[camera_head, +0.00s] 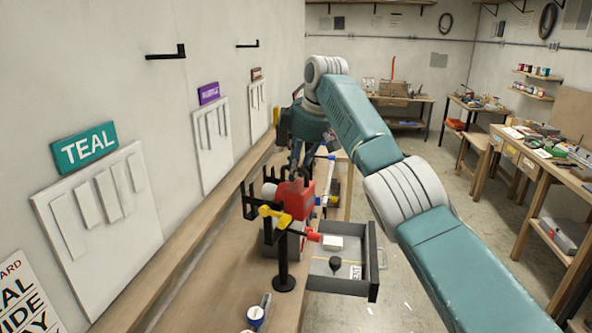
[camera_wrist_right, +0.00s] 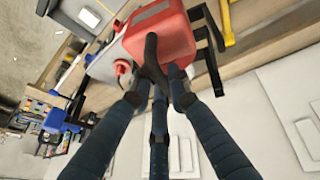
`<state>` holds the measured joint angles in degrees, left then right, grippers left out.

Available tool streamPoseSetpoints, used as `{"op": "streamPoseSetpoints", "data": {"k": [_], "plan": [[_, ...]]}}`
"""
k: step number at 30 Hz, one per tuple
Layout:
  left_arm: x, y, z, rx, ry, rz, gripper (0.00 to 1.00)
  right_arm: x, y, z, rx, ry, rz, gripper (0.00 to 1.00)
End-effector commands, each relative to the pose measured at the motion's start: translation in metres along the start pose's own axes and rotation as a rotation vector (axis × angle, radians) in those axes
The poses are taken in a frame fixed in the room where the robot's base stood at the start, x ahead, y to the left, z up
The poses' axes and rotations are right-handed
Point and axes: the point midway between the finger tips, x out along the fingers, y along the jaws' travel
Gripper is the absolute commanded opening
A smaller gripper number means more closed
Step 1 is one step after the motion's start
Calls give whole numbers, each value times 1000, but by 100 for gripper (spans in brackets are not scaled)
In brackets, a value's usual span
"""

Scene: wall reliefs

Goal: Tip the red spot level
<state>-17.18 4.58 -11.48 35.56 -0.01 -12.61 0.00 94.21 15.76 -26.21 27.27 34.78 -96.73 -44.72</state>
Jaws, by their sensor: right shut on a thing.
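A red, boxy body (camera_head: 297,198) stands at the end of the wooden counter, among black brackets. It also shows close up in the right wrist view (camera_wrist_right: 162,38). My right gripper (camera_head: 301,170) is above it. In the wrist view its dark fingers (camera_wrist_right: 154,78) are drawn together against the red body; the exact contact is partly hidden by the fingertips. A black post (camera_head: 284,260) in front carries a yellow-ended bar (camera_head: 273,213) and a red-tipped bar (camera_head: 312,236). I cannot tell which red part is the spot level. My left gripper is out of view.
An open grey drawer (camera_head: 375,265) juts out right of the post, with small items inside. A small round gauge-like object (camera_head: 256,315) lies on the near counter. A TEAL sign (camera_head: 84,147) and white relief panels (camera_head: 100,203) are on the left wall.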

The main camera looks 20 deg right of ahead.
Motion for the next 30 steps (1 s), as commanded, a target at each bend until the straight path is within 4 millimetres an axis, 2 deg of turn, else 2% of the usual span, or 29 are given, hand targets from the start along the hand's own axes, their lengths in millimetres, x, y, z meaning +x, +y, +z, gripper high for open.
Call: {"op": "streamPoseSetpoints", "data": {"k": [10,11,13,23,26,30], "plan": [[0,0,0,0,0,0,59,1,-1,1,-1,-3,-3,0],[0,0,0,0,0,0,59,1,-1,1,-1,-3,-3,23],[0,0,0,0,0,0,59,1,-1,0,-1,-3,-3,36],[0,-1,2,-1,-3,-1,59,-2,0,0,-1,0,-1,36],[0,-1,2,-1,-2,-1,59,-12,0,-1,-1,1,1,36],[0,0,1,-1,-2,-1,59,-39,1,-1,-1,2,2,36]]}}
